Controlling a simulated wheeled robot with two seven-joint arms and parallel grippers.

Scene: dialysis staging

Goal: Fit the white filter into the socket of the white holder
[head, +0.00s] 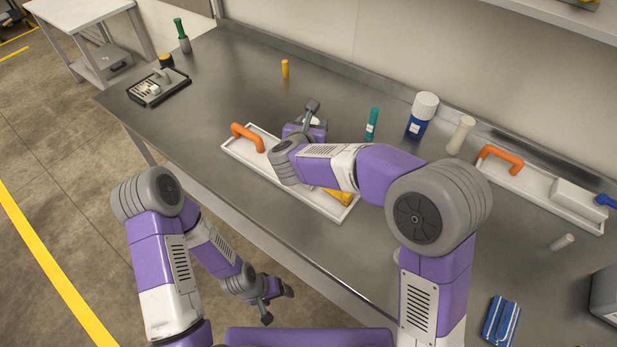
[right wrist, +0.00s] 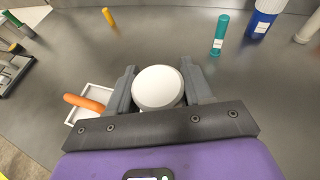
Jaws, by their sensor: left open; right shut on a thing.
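My left gripper (head: 277,296) is open and empty, low in front of the table.
Orange handles mark the left tray (head: 248,136) and right tray (head: 500,156). A yellow piece (head: 343,196) shows under my right forearm. A teal tube (head: 372,123), blue bottle (head: 421,116) and cream cylinder (head: 461,135) stand behind. The table's left middle is clear.

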